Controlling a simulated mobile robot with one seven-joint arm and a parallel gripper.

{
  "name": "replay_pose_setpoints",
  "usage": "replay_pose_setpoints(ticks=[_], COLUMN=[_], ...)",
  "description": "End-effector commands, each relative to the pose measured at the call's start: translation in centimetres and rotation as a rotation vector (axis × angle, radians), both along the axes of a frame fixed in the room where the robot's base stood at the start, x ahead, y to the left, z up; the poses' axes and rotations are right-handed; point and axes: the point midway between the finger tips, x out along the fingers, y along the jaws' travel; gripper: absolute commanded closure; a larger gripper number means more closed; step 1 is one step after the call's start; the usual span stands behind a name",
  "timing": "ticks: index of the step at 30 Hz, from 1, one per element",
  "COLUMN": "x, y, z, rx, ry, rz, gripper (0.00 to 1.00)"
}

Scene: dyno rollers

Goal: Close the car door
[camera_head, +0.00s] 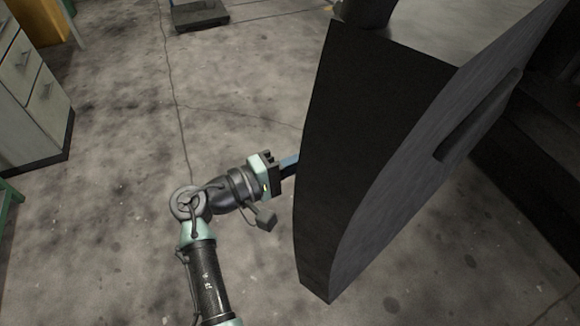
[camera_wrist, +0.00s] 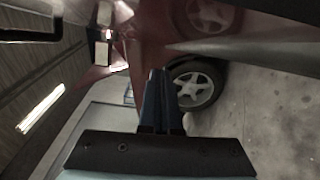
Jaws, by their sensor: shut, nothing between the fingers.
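The car door (camera_head: 400,140) stands open in the right half of the head view, a tall dark panel with a handle recess (camera_head: 478,115) on its grey face. My gripper (camera_head: 289,162) is at the door's left edge, about halfway along it. Its blue fingers run up to that edge and their tips are hidden there, so I cannot tell whether they touch the door. In the wrist view my gripper (camera_wrist: 161,95) shows its blue fingers together, with nothing between them.
A wheel (camera_wrist: 197,87) and reddish car bodywork (camera_wrist: 150,35) show beyond my fingers in the wrist view. A drawer cabinet (camera_head: 35,95) stands at the left of the head view. The concrete floor (camera_head: 110,220) between cabinet and arm is clear.

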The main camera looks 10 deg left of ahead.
Motion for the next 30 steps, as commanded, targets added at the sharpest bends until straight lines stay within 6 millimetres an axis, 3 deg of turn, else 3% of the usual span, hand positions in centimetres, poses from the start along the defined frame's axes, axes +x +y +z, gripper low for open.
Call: replay_pose_setpoints(ticks=[9, 25, 30], x=[-1.8, -2.2, -2.5], y=[-3.0, -3.5, -4.5], z=[0.1, 0.2, 0.1], rx=[0.001, 0.001, 0.000], ry=[0.002, 0.001, 0.002], rz=[-0.001, 0.001, 0.011], gripper=[1.00, 1.00, 1.00])
